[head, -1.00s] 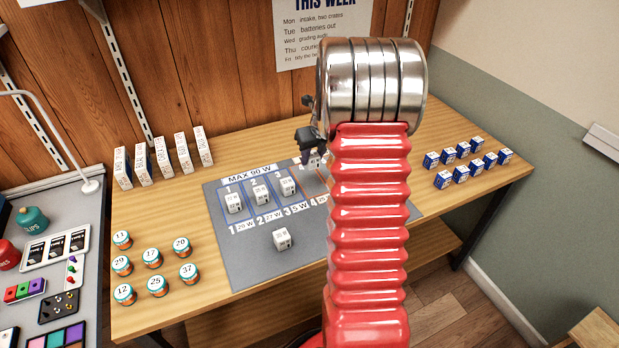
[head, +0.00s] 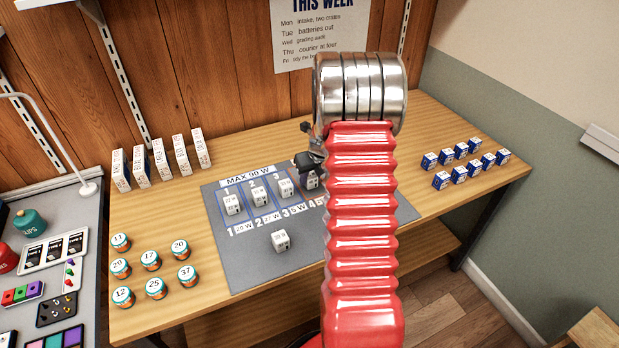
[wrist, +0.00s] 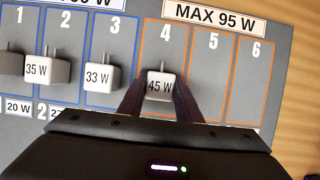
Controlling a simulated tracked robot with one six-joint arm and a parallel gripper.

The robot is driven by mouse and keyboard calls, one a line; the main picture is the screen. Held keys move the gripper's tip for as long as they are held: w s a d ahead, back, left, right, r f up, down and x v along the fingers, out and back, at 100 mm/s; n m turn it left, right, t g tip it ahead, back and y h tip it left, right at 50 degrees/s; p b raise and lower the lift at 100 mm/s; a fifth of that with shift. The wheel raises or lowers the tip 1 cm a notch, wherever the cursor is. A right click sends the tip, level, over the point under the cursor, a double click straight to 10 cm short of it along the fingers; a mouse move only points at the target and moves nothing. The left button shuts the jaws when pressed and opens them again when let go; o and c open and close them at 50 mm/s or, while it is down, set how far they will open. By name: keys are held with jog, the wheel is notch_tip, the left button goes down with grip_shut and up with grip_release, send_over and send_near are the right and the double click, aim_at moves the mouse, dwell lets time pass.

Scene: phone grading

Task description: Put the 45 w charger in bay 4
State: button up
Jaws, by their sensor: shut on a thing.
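The 45 W charger (wrist: 160,86) is a small white block with prongs, between the fingers of my gripper (wrist: 160,98) in the wrist view. My gripper is shut on it. In the wrist view the charger appears within the orange outline of bay 4 (wrist: 164,34). I cannot tell whether it touches the mat. In the head view the charger (head: 312,181) shows just below my dark gripper (head: 311,160), partly hidden by my red arm. My arm hides most of bays 4 to 6 there.
The grey mat (head: 245,268) has white chargers in bay 1 (head: 232,204), bay 2 (head: 259,195) and bay 3 (head: 286,189). Another charger (head: 281,240) sits at the mat's front. Blue-white boxes (head: 441,180) stand right; orange jars (head: 155,288) and upright white boxes (head: 161,160) stand left.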

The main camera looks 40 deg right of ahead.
jog(key=shift+f, duration=0.1)
jog(key=o, duration=1.1)
jog(key=shift+v, duration=6.05)
